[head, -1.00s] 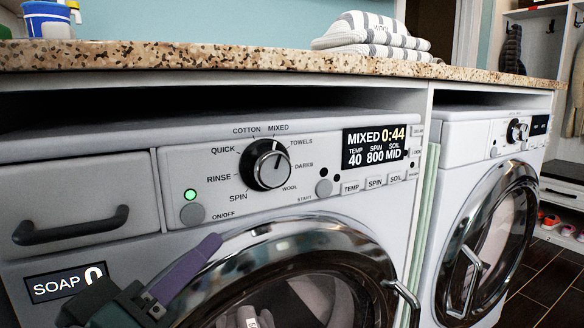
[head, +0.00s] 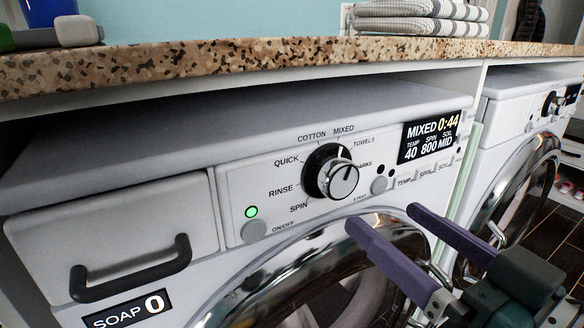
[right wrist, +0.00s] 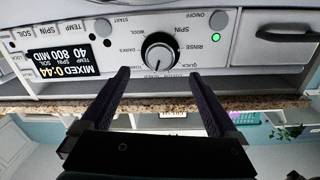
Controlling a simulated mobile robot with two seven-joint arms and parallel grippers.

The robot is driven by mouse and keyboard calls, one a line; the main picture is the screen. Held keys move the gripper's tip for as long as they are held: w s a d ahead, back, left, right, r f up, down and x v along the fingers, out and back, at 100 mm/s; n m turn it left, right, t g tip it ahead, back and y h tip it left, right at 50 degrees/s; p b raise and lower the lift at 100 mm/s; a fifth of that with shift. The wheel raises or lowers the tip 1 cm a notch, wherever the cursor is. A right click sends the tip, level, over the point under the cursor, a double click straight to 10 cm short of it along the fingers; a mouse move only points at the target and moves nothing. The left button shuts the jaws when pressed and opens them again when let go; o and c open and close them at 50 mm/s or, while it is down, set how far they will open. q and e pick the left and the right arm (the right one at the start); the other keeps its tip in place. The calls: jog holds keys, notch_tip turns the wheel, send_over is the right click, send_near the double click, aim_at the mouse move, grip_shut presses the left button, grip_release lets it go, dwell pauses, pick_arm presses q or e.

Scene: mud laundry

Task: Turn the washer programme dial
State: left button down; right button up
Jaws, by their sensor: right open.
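The washer programme dial (head: 338,178) is a round black-and-silver knob on the left washer's white panel, ringed by programme names. The display (head: 430,136) reads MIXED 0:44, temp 40, spin 800, soil MID. My right gripper (head: 386,220) comes in from the lower right with two purple fingers apart and empty. In the head view its tips show below and right of the dial, over the door's top edge. In the right wrist view, which is upside down, the dial (right wrist: 158,54) shows just beyond and between the fingertips (right wrist: 158,74), not touched. My left gripper is out of view.
A speckled stone counter (head: 250,64) overhangs the washer top. A soap drawer handle (head: 130,270) sticks out at left. A lit green light (head: 251,211) and on/off button (head: 254,231) are left of the dial. Folded striped towels (head: 420,18) lie on the counter.

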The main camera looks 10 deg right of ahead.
aim_at(342, 185)
jog(key=b+x, duration=0.1)
jog(key=x, duration=0.7)
jog(key=shift+w+a, duration=0.1)
jog(key=shift+w, duration=0.25)
jog(key=c, duration=1.4)
jog(key=m+p, duration=0.1)
jog(key=m, duration=0.2)
jog(key=shift+m, duration=2.5)
